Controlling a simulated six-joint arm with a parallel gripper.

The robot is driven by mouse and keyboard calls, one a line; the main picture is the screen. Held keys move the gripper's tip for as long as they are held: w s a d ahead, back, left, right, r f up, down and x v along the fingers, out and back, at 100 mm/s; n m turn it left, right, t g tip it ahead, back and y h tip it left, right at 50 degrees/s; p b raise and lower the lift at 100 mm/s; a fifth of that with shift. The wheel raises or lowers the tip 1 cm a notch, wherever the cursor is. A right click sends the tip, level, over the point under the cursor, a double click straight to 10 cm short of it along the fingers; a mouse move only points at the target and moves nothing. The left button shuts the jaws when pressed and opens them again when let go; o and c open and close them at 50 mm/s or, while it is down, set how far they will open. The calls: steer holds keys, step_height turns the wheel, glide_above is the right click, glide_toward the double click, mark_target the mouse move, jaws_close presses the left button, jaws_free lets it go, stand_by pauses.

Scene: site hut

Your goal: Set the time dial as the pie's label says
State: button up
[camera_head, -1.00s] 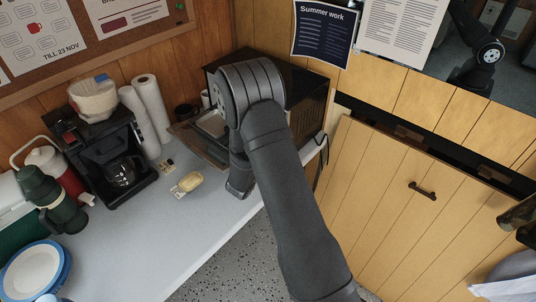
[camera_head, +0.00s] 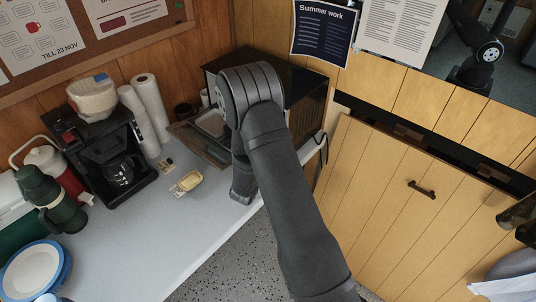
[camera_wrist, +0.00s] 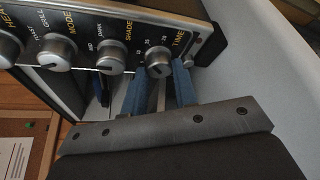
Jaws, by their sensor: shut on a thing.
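The time dial (camera_wrist: 158,63) is a round silver knob beside the word TIME on the oven's dark front panel. In the wrist view my gripper (camera_wrist: 161,82) has its blue fingers on either side of this dial, shut on it. The pointer setting is too small to read. The black oven (camera_head: 308,88) stands in the back corner of the counter, partly hidden by my arm. A small yellow item (camera_head: 190,180), perhaps the pie, lies on the counter with a printed card by it. I cannot read the card. In the head view my gripper is hidden behind my arm.
Other silver knobs sit along the panel, the shade knob (camera_wrist: 110,59) closest. A coffee maker (camera_head: 105,150), paper rolls (camera_head: 149,105), a green flask (camera_head: 50,200) and plates (camera_head: 32,272) stand on the left. The middle of the counter (camera_head: 130,235) is clear.

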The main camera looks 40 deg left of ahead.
steer(key=o, duration=1)
steer(key=shift+s, duration=0.1)
steer(key=v, duration=1.7)
steer(key=shift+s, duration=0.1)
steer(key=x, duration=1.7)
steer(key=shift+w, duration=0.2)
